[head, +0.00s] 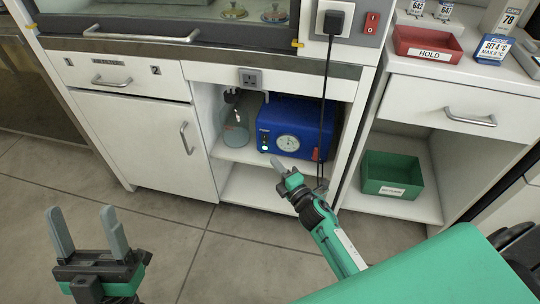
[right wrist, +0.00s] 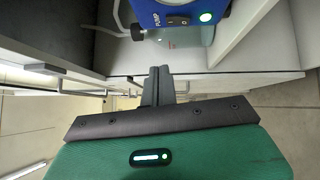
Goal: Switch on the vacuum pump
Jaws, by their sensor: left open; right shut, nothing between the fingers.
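The vacuum pump (head: 312,112) is a blue box with a round gauge, standing in the open cabinet bay under the hood. A light on its front glows green in both views. In the right wrist view the pump (right wrist: 172,9) shows the label "PUMP", a dark switch (right wrist: 178,20) and the lit green lamp (right wrist: 206,16). My right gripper (head: 279,164) is shut and empty, just in front of the pump's lower front; its fingers (right wrist: 158,70) look apart from the switch. The switch's position is too small to tell. My left gripper (head: 80,212) is open and empty, low at the left.
A glass flask (head: 236,134) with tubing stands left of the pump. A black cord (head: 325,95) hangs from a plug (head: 333,20) in front of the bay. A green bin (head: 390,174) sits on the right shelf, a red HOLD tray (head: 428,43) above. Open floor lies before the cabinets.

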